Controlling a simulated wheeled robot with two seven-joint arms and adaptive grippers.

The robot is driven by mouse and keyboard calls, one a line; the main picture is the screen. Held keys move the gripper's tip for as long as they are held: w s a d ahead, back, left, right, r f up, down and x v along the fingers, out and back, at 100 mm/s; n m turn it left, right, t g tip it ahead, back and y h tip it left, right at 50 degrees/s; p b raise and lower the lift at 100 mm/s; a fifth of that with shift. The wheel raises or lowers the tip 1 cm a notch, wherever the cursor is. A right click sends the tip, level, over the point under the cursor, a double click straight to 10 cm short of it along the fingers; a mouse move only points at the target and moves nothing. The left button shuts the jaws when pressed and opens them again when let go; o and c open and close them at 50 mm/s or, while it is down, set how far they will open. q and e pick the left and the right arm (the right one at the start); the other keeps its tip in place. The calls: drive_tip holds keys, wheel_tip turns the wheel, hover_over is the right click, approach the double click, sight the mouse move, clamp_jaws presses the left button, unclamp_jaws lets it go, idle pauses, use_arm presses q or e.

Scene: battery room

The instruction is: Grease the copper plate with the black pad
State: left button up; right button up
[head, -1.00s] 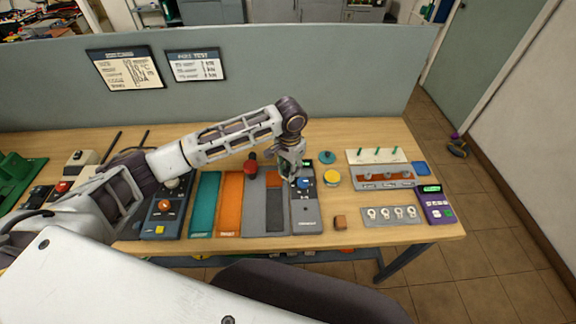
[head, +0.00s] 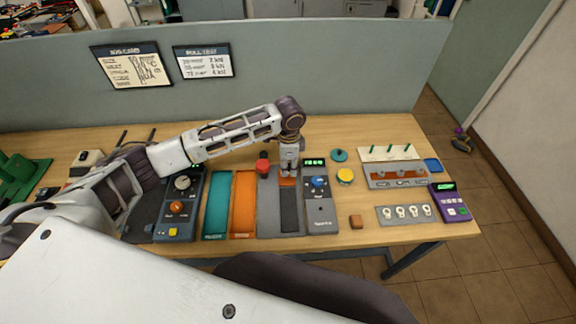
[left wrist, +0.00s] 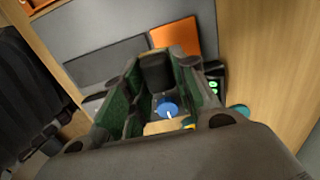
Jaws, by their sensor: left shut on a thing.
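My left gripper (head: 289,172) points down over the copper plate (head: 287,183), an orange patch at the far end of a grey board. In the left wrist view the copper plate (left wrist: 175,37) shows beyond the fingers. The left gripper (left wrist: 158,90) is shut on a dark block between its green-lined fingers, which looks like the black pad (left wrist: 156,72). The head view hides the pad behind the fingers, and I cannot tell whether it touches the plate. A long dark strip (head: 289,212) lies on the board, nearer me. My right gripper is not in view.
A control box with a blue knob (head: 319,182) stands close right, a red knob (head: 263,167) close left. Teal (head: 217,208) and orange (head: 243,208) mats lie left. A yellow round item (head: 345,175) and brown block (head: 355,222) lie right. Bare wood shows at the front right.

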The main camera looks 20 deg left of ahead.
use_arm(q)
drive_tip(key=shift+m, duration=1.5)
